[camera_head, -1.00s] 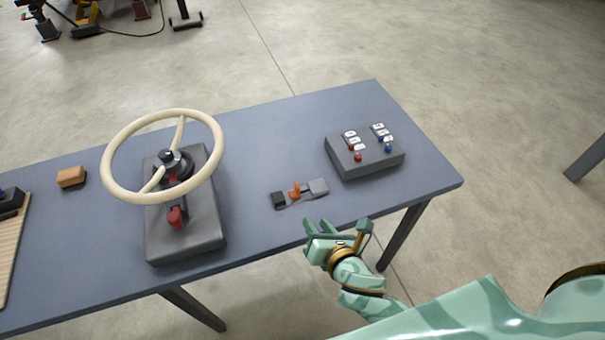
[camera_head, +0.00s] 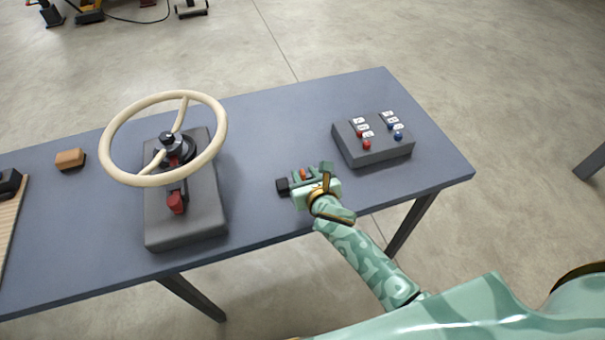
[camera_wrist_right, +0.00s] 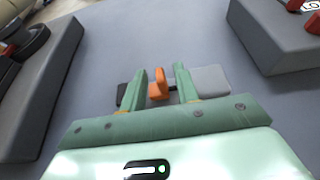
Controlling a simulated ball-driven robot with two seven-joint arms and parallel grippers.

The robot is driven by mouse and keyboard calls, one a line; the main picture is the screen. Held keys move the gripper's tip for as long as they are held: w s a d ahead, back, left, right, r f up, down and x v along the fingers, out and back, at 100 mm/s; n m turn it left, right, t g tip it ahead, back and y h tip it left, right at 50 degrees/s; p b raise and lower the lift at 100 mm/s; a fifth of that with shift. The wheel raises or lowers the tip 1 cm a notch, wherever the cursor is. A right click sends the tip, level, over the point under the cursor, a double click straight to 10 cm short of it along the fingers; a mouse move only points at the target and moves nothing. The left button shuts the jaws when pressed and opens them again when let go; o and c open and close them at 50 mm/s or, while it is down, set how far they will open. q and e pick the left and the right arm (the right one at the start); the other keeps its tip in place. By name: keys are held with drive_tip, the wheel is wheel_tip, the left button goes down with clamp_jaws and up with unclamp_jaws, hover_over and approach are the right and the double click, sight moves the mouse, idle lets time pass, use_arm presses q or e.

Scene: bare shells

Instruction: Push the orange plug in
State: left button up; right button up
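The orange plug (camera_wrist_right: 158,86) lies between a black block (camera_wrist_right: 122,92) and a light grey block (camera_wrist_right: 211,80) on the table. It shows only in part in the head view (camera_head: 303,174). My right gripper (camera_head: 309,172) is low over these parts and covers much of them. In the right wrist view its two fingers (camera_wrist_right: 161,72) are apart, with the plug between them. The plug is close to the left finger, with a gap to the right one. Whether a finger touches it I cannot tell. My left gripper is not in view.
A control box (camera_head: 372,144) with switches stands right of the gripper. A cream steering wheel (camera_head: 112,172) on a grey base (camera_head: 186,236) stands left. A brown block (camera_head: 70,159) lies further left. Clear blue-grey table (camera_head: 290,115) lies behind the plug.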

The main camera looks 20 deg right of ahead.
drive_tip(key=shift+x, duration=1)
clamp_jaws()
drive_tip(key=shift+s+a, duration=0.15)
drive_tip(key=shift+a, duration=1.55)
drive_tip(key=shift+c, duration=1.8)
unclamp_jaws()
drive_tip(key=o, duration=0.4)
drive_tip(key=shift+a, duration=0.15)
drive_tip(key=shift+c, duration=0.2)
